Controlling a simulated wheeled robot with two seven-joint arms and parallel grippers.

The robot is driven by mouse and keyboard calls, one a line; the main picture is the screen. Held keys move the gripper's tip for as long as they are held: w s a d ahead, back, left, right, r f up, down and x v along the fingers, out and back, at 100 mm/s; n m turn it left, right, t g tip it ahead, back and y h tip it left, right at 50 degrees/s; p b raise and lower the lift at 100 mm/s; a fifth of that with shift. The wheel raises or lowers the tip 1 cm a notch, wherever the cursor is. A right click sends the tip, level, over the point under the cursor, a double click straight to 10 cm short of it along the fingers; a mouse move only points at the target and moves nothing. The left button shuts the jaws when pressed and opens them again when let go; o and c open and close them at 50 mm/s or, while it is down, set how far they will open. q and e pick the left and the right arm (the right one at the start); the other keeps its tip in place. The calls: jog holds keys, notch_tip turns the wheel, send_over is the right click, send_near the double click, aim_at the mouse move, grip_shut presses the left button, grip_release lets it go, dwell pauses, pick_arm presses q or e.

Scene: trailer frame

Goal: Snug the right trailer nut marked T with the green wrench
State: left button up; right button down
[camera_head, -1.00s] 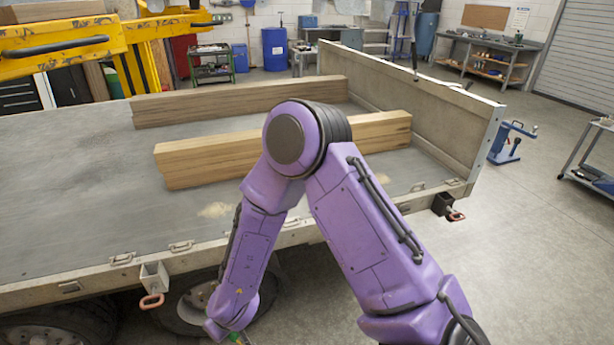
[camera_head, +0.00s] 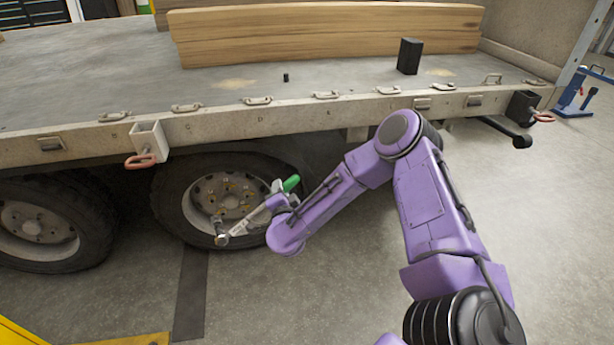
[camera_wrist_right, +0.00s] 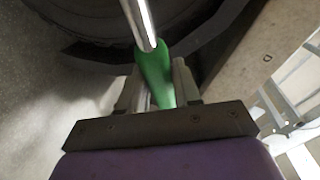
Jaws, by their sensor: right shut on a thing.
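My right gripper (camera_head: 277,199) is shut on the green wrench, beside the trailer wheel in the head view. The wrench's green handle (camera_head: 291,183) sticks up past the gripper, and its silver shaft slants down left to a metal head (camera_head: 222,240) in front of the lower wheel. In the right wrist view the green handle (camera_wrist_right: 153,70) sits between the gripper fingers (camera_wrist_right: 155,85). The trailer wheel (camera_head: 172,198) has several brass-coloured nuts (camera_head: 232,198) around its hub. I cannot read a T mark on any nut. My left gripper is not in view.
The trailer bed (camera_head: 120,85) carries a wooden beam (camera_head: 320,35) and a black block (camera_head: 409,56). A bracket with a red ring (camera_head: 141,160) hangs from its side above the wheel. A second wheel (camera_head: 40,225) stands left. The floor at right (camera_head: 560,220) is clear.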

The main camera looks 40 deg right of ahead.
pick_arm(q)
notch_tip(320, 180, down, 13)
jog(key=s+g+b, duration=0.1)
jog(key=b, duration=0.9)
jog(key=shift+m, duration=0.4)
pick_arm(e)
jog(key=s+d+f+m+g+h, duration=0.1)
jog(key=d+f+m+h, duration=0.3)
jog(key=f, duration=0.6)
jog(key=s+d+h, duration=0.1)
jog(key=d+h, duration=0.1)
jog(key=d, duration=0.1)
jog(key=shift+s+d+f+m, duration=0.3)
jog(key=shift+s+d+m, duration=0.05)
jog(key=shift+d+m, duration=0.05)
